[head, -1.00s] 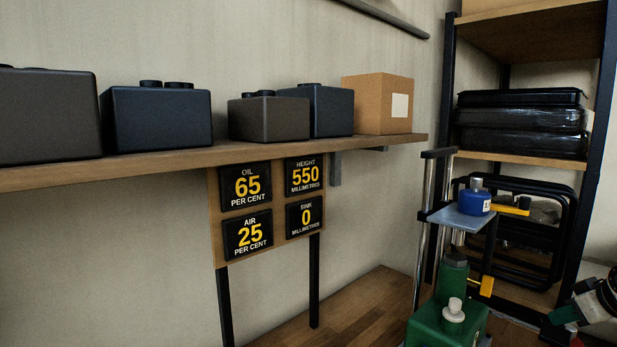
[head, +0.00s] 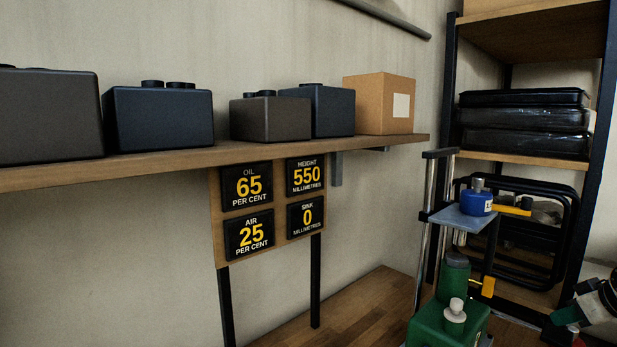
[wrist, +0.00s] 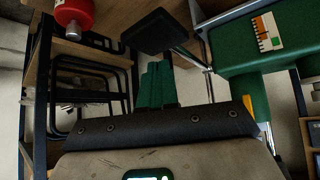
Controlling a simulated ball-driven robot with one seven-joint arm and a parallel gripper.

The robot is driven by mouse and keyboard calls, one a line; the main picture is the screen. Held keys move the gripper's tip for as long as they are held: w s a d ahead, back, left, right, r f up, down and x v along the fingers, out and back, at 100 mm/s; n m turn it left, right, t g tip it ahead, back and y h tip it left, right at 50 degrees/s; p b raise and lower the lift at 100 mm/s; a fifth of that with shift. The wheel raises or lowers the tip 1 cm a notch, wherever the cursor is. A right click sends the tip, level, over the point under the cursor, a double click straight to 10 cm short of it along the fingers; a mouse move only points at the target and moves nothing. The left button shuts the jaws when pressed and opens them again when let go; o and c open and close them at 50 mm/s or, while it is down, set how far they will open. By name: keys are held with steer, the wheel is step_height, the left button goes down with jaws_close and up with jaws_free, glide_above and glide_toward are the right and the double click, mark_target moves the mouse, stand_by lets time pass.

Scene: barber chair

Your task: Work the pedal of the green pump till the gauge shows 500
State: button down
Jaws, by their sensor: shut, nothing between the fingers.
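The green pump (head: 440,325) stands at the lower right of the head view, with a pale knob on top. The gauge panel's height display (head: 306,178) reads 550 millimetres. In the wrist view a green body (wrist: 250,60) with a marked scale fills the upper right. A black pad (wrist: 160,32), which looks like the pedal, sits beside a metal rod. My gripper (wrist: 156,68) has its green fingers together, empty, just below the pad in the picture. I cannot tell whether they touch it. The pedal is not clear in the head view.
Other displays read oil 65 (head: 247,187), air 25 (head: 249,235) and sink 0 (head: 306,217). A blue bottle (head: 474,202) stands on a raised plate. A shelving rack (head: 525,158) is behind. A red bottle (wrist: 74,14) shows in the wrist view.

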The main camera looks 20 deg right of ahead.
steer(key=shift+f, duration=0.2)
stand_by(0.5)
steer(key=shift+f+b, duration=0.55)
steer(key=shift+f, duration=0.5)
